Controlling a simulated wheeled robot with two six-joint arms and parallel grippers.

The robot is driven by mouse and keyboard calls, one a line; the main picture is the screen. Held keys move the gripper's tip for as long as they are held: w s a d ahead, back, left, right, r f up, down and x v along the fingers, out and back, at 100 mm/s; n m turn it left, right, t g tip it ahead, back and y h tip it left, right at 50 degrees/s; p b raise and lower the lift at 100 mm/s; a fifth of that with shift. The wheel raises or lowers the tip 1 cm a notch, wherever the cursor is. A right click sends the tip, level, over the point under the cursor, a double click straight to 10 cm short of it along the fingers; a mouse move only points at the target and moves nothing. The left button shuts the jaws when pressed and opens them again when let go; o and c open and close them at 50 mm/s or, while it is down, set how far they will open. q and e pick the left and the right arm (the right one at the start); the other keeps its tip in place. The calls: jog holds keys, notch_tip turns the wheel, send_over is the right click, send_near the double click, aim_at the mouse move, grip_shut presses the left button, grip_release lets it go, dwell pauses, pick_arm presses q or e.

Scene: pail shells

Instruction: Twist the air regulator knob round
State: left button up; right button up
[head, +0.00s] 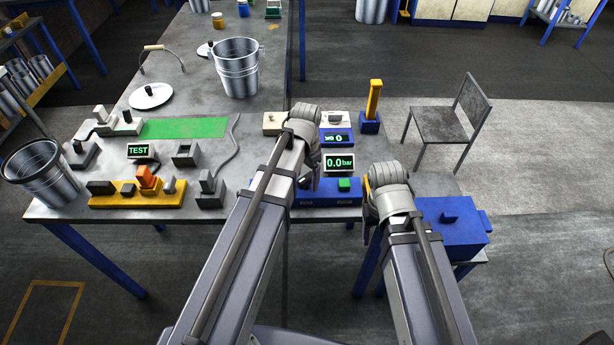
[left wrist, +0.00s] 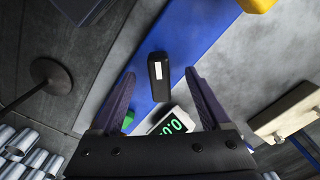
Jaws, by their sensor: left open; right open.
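The air regulator knob (left wrist: 158,80) is black with a white mark and stands on a blue panel (left wrist: 205,45) in the left wrist view. My left gripper (left wrist: 160,73) is open, with one finger on each side of the knob and a gap on both sides. In the head view my left gripper (head: 311,180) hangs over the blue regulator box (head: 318,201), and the knob is hidden by the arm. The display (head: 339,163) reads 0.0 bar. My right gripper (head: 374,198) is over the bench's right end, its fingers mostly hidden by its wrist.
A green button (head: 344,184) sits on the box. A scale (head: 335,137) and a blue block with a yellow handle (head: 373,105) stand behind. A blue toolbox (head: 450,225) lies right of my right gripper. Pails, a green mat (head: 185,128) and a yellow fixture (head: 130,200) are left.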

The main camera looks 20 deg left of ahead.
pick_arm(q)
notch_tip(320, 180, up, 7)
jog(key=p, duration=0.7)
jog(key=shift+c, duration=0.6)
jog(key=shift+r, duration=0.2)
jog(key=shift+c, duration=0.7)
notch_tip(320, 180, up, 2)
jog(key=p, duration=0.3)
jog(key=shift+r, duration=0.25)
jog(key=shift+c, duration=0.3)
jog(key=shift+f, duration=0.2)
jog(key=shift+f+b, duration=0.1)
jog(key=shift+b, duration=0.25)
